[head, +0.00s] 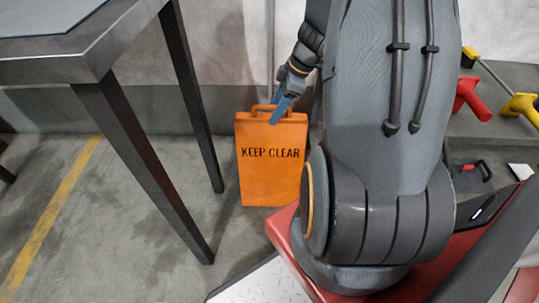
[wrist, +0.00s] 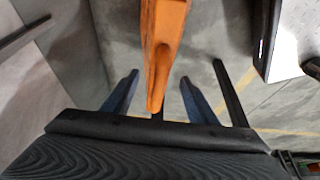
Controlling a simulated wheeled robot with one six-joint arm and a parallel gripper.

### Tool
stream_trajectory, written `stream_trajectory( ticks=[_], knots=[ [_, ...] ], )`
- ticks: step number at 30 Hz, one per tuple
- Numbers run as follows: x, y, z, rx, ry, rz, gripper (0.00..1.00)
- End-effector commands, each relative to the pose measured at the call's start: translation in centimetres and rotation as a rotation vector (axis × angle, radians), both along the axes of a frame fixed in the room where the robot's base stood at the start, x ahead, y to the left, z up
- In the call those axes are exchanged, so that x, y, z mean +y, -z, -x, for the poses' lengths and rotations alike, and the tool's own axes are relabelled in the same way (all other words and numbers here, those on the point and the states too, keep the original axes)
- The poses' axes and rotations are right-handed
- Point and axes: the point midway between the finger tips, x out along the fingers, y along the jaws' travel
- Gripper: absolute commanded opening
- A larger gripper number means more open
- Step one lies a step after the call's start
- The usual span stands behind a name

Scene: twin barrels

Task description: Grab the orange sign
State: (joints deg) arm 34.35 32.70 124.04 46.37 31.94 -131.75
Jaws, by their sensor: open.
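The orange sign (head: 270,175) stands upright on the concrete floor in the head view, with "KEEP CLEAR" on its face and a loop handle on top. My gripper (head: 278,110) is at the top of the sign, by the handle, with its blue fingers pointing down. In the wrist view the sign (wrist: 163,45) shows edge-on, its near end between the two blue fingers of my gripper (wrist: 160,92). The fingers are open, with a gap on both sides of the sign. My arm hides part of the sign's right side in the head view.
A dark metal table (head: 85,55) stands at the left, its legs (head: 150,165) close to the sign. A wall (head: 225,40) is behind. A red tool (head: 468,97) and a yellow one (head: 522,106) lie on a ledge at the right. The floor (head: 120,245) at left is clear.

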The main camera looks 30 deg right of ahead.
Motion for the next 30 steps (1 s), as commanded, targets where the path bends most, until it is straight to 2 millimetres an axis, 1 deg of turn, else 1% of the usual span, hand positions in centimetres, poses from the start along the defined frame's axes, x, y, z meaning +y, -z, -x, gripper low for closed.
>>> stream_trajectory(
  ticks=[4,9,12,19,20,27,29,30],
  knots=[
    [0.2,1.3,-0.3,0.002,-0.001,-0.001,0.53],
    [0.8,3.8,-0.8,0.002,-0.002,-0.001,0.53],
    [1.2,4.8,-1.0,0.002,-0.004,-0.001,0.53],
    [1.3,4.9,-1.1,0.001,-0.004,0.000,0.53],
    [1.3,4.9,-1.1,0.001,-0.004,0.000,0.51],
    [1.4,4.9,-1.1,0.001,-0.004,0.001,0.10],
    [1.4,4.9,-1.1,0.001,-0.004,0.001,0.00],
    [1.4,4.9,-1.1,0.001,-0.004,0.001,0.00]
  ],
)
